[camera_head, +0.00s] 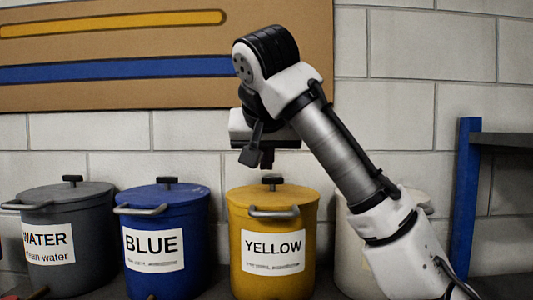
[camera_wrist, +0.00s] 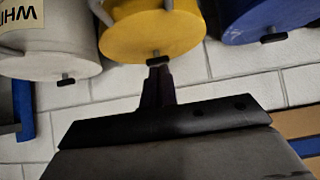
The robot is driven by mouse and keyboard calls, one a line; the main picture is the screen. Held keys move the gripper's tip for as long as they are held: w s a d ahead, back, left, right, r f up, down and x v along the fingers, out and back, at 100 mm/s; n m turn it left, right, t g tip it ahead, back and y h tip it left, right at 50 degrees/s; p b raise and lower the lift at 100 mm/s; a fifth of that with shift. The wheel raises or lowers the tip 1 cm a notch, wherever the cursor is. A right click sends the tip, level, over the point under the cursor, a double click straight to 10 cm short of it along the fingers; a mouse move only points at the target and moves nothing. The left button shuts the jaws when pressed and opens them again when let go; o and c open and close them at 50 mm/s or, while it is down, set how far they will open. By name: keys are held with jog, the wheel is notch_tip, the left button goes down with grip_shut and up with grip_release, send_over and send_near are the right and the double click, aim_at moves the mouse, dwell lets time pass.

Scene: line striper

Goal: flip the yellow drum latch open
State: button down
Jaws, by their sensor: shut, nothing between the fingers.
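The yellow drum (camera_head: 240,240) stands against the wall, upright, with a "YELLOW" label on its front. A grey bar latch (camera_head: 273,212) lies across the front of its upper rim, held close against the drum. A black knob (camera_head: 272,180) tops its lid. My gripper (camera_head: 258,162) is shut and empty, just above the knob and behind the latch. In the wrist view the yellow lid (camera_wrist: 150,35) is at the top, and my gripper (camera_wrist: 157,68) points at the knob (camera_wrist: 156,61). I cannot tell whether they touch.
The blue drum (camera_head: 185,215) and grey water drum (camera_head: 90,205) stand to the left. The white drum (camera_head: 350,255) is right, mostly hidden by my arm. A blue-posted shelf (camera_head: 466,200) stands far right. The block wall (camera_head: 400,120) and a brown board (camera_head: 120,90) are close behind.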

aim_at(273, 184)
jog(key=p+x, duration=0.2)
jog(key=x, duration=0.5)
jog(key=shift+w+d, duration=0.1)
jog(key=shift+w, duration=0.1)
jog(key=w+p, duration=0.1)
jog(key=w, duration=0.1)
jog(key=shift+w+r, duration=0.1)
jog(key=shift+w, duration=0.2)
jog(key=shift+w+p, duration=0.4)
jog(key=shift+w, duration=0.2)
jog(key=shift+a+m+h, duration=0.25)
jog(key=shift+m+h, duration=0.05)
jog(key=shift+d, duration=0.1)
